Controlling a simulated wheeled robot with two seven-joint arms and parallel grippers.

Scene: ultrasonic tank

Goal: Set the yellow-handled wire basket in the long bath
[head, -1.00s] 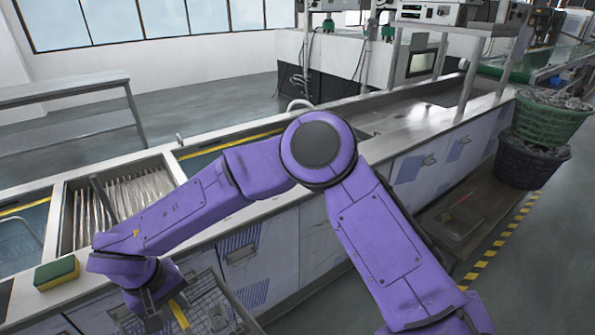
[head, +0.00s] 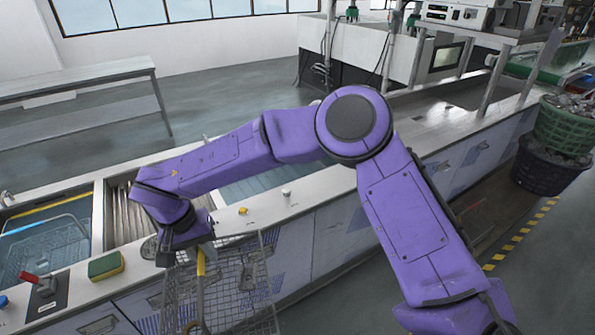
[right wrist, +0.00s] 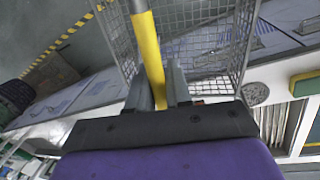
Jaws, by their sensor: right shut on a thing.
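My right gripper (head: 188,250) is shut on the yellow handle (head: 201,263) of a grey wire basket (head: 230,285). The basket hangs in front of the counter, its top about level with the counter's front edge. In the right wrist view the yellow handle (right wrist: 148,50) runs between the fingers (right wrist: 158,92), with the basket's mesh (right wrist: 205,45) beyond. A long bath with bluish water (head: 262,185) lies in the counter behind my right arm, which hides part of it. My left gripper is not in view.
A slatted tank (head: 122,212) and a left tank with a wire rack in water (head: 45,245) are set in the counter. A green-yellow sponge (head: 106,265), a red-handled lever (head: 40,283) and small knobs (head: 286,192) stand along the front rim. Stacked baskets (head: 555,145) stand far right.

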